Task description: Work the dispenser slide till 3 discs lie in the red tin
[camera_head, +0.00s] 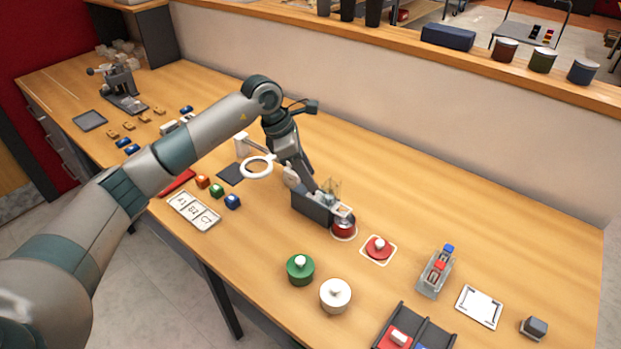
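The dispenser (312,207) is a dark grey block with a clear upright hopper (331,189) on top, standing mid-table. The red tin (344,231) stands at the dispenser's right end, close under its pale front part. What lies inside the tin is too small to tell. A red lid with a white knob (378,248) lies on a white-edged square to the right of the tin. My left gripper (293,180) reaches down at the dispenser's back left end, at or very near it. Its fingers are too small and partly hidden to show whether they grip the slide. My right gripper is out of view.
A green tin (300,270) and a white tin (335,296) stand in front of the dispenser. A ring magnifier (257,167) is close to its left. A clear rack (436,272) and a dark divided tray (416,332) are at the right. The table behind the red lid is clear.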

